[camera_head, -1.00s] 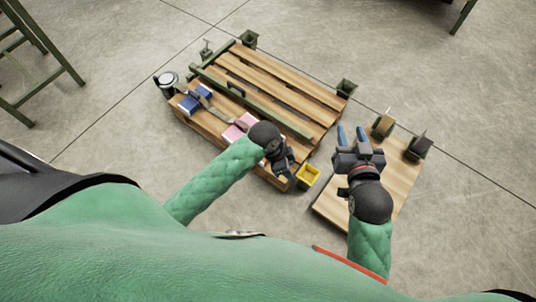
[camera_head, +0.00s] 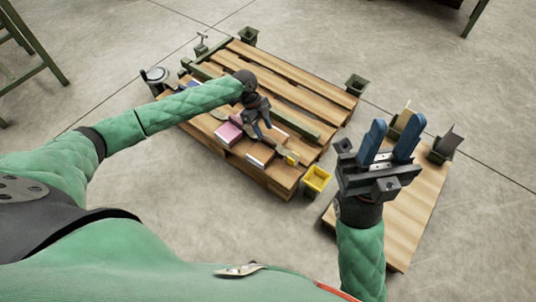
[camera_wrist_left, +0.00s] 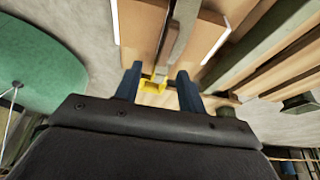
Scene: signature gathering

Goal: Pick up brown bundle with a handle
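I cannot single out the brown bundle or its handle with certainty. A brown strip-like item (camera_head: 219,115) lies on the pallet (camera_head: 300,80), partly hidden by my left arm. My left gripper (camera_head: 262,132) points down over the pallet's near side, beside a pink block (camera_head: 228,133). Its blue fingers are apart in the left wrist view (camera_wrist_left: 157,90), with no object clearly held between them. In that view, brown wooden-looking pieces (camera_wrist_left: 140,28) with pale edges lie beyond the fingers. My right gripper (camera_head: 390,140) is open and empty, raised in front of the small wooden board.
A white-edged block (camera_head: 260,155) lies at the pallet's near edge. Dark green corner posts (camera_head: 356,84) rise around the pallet. The wooden board (camera_head: 408,215) is mostly bare. Concrete floor is open behind.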

